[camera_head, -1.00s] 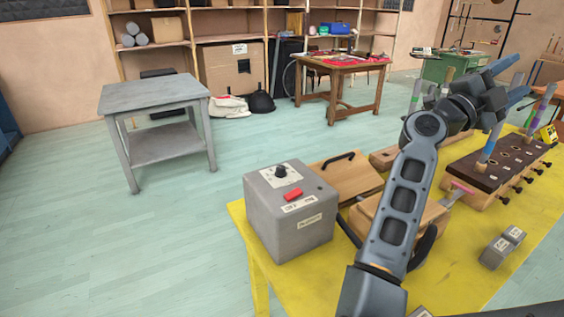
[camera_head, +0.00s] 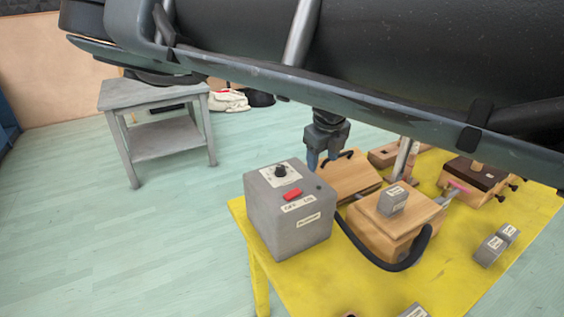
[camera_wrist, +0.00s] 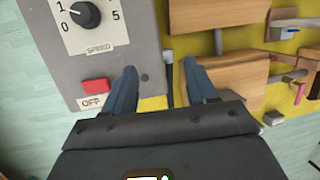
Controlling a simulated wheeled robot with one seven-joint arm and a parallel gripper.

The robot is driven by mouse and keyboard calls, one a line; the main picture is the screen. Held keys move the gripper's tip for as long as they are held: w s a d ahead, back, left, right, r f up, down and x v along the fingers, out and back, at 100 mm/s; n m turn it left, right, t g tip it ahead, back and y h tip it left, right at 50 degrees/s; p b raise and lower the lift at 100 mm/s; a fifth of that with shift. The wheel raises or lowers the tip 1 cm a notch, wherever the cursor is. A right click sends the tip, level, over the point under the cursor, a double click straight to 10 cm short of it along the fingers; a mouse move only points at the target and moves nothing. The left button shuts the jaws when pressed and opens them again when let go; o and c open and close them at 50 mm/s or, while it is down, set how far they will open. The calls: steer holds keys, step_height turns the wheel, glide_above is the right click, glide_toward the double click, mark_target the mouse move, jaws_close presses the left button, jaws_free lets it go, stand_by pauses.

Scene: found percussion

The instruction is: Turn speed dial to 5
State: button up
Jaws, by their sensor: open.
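The grey control box (camera_head: 262,225) stands at the left corner of the yellow table. The black speed dial (camera_head: 281,171) sits on its white scale plate on top. In the wrist view the dial (camera_wrist: 85,14) is at upper left; its scale shows 0, 1 and 5 above the word SPEED, and its pointer mark faces up-left, nearer the 1. My gripper (camera_head: 321,162) is open and empty, right of the dial, near the box's right edge. In the wrist view its blue fingers (camera_wrist: 160,85) are apart, below and right of the dial.
A red switch (camera_head: 292,194) marked OFF is in front of the dial. Wooden blocks (camera_head: 385,228), a grey weight (camera_head: 393,200) and a black cable (camera_head: 395,267) lie right of the box. My arm covers the upper right.

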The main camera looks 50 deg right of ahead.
steer(key=t+y, duration=0.2)
glide_toward(280, 167)
steer(key=f, duration=0.1)
steer(key=shift+n, duration=0.3)
steer(key=p+x, duration=0.2)
steer(key=x, duration=0.5)
steer(key=shift+w+d+f, duration=0.15)
steer(key=shift+w+f, duration=0.15)
steer(key=shift+c, duration=0.5)
steer(key=c, duration=0.9)
